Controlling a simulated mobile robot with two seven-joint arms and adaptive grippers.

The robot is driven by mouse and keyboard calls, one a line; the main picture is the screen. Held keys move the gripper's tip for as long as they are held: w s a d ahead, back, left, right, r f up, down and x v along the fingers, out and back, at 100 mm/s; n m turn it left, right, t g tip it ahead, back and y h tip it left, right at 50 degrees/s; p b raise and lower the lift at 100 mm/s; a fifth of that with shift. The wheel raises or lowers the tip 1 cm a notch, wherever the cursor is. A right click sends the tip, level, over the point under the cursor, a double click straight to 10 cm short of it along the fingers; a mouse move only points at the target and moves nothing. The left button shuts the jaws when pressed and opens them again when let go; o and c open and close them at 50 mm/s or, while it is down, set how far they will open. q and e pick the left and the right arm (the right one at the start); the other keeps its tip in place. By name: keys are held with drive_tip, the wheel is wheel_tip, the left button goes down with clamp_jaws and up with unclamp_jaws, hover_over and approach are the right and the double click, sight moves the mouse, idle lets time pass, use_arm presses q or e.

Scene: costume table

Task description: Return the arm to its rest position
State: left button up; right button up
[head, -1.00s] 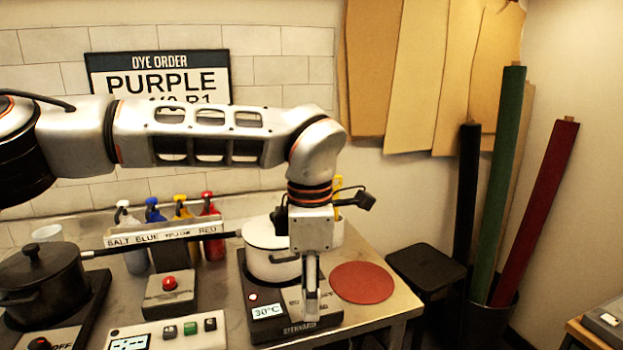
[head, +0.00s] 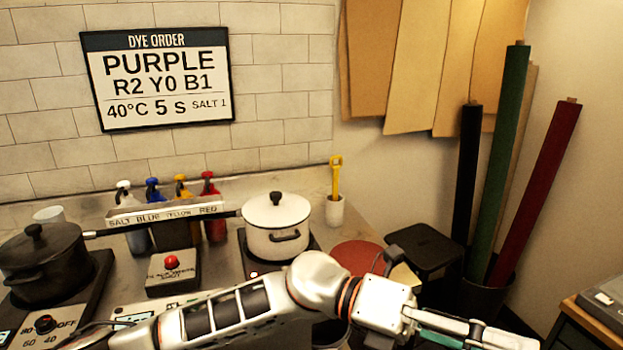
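My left arm comes in low from the left, in front of the table's front edge. Its gripper (head: 490,338) is at the bottom right of the head view, pointing right, cut by the lower edge. I cannot tell whether its fingers are open or shut. Nothing clearly shows in its grasp. It is apart from the pots and right of the table. My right gripper is not in view.
A white lidded pot (head: 276,228) stands on a hot plate. A black pot (head: 42,262) is at the left. Squeeze bottles (head: 214,228), a red button box (head: 172,272), a red disc (head: 357,256) and a black stool (head: 424,246) are near. Fabric rolls (head: 505,160) stand right.

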use_arm(q)
drive_tip(key=w+a+n+t+h, duration=0.6)
drive_tip(key=w+n+t+h, duration=0.2)
drive_tip(key=w+n+t, duration=0.7)
drive_tip(key=w+a+f+n+t+y, duration=0.4)
drive_tip(key=a+f+n+t+y, duration=0.8)
drive_tip(key=f+n, duration=0.5)
drive_tip(key=s+a+f+n+g+y, duration=0.1)
drive_tip(key=s+a+f+n+y, duration=0.2)
drive_tip(key=a+f, duration=0.4)
drive_tip(key=s+a+f+n+g+y, duration=0.1)
drive_tip(key=a+f+n+y, duration=0.2)
drive_tip(key=a+f+n, duration=0.45)
drive_tip(key=s+a+f+n+g+y, duration=0.1)
drive_tip(key=s+a+f+g, duration=0.1)
drive_tip(key=s+a+f, duration=0.2)
drive_tip(key=s+a+f+n+g+y, duration=0.1)
drive_tip(key=s+a+f+g+y, duration=0.1)
drive_tip(key=s+a+f, duration=0.3)
drive_tip(key=s+f, duration=0.3)
drive_tip(key=f, duration=0.3)
drive_tip(key=shift+s+a+f+g, duration=0.15)
drive_tip(key=shift+s+g, duration=0.15)
